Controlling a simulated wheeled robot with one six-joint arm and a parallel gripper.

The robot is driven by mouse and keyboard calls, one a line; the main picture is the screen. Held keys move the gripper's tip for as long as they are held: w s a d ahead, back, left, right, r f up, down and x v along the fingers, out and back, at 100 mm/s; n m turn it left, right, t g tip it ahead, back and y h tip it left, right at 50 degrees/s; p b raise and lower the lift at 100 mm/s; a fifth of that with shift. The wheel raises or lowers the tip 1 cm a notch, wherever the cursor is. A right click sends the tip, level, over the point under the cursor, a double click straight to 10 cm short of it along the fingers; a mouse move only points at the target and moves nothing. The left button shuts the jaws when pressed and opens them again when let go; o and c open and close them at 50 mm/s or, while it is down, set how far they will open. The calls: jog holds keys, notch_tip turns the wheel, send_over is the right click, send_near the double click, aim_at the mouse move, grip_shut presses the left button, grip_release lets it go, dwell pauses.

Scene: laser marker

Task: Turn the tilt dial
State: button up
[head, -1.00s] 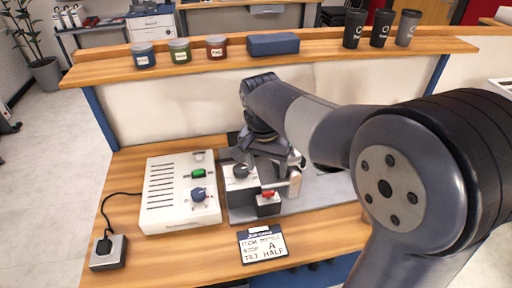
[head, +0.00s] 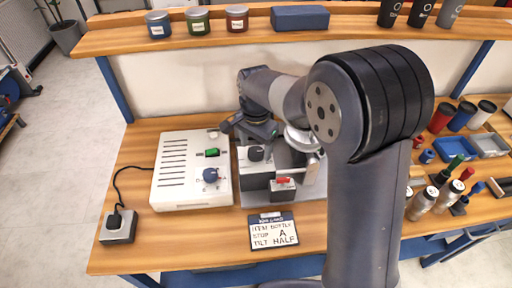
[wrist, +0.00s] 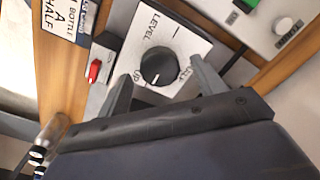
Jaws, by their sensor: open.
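The tilt dial is a round black knob (head: 256,153) on a white-topped grey block, right of the white control box. In the wrist view the dial (wrist: 157,66) sits on a white plate (wrist: 133,48) lettered LEVEL, with other words partly hidden. A pale mark shows on the knob's lower side. My gripper (wrist: 160,76) is open, with one finger on each side of the dial in the picture. I cannot tell whether the fingers touch it. A card (head: 273,232) reads item bottle, stop A, tilt half.
Bottles (head: 422,203) and trays (head: 487,146) stand at right.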

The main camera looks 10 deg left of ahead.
jog(key=shift+f, duration=0.75)
jog(key=shift+c, duration=0.5)
jog(key=c, duration=0.9)
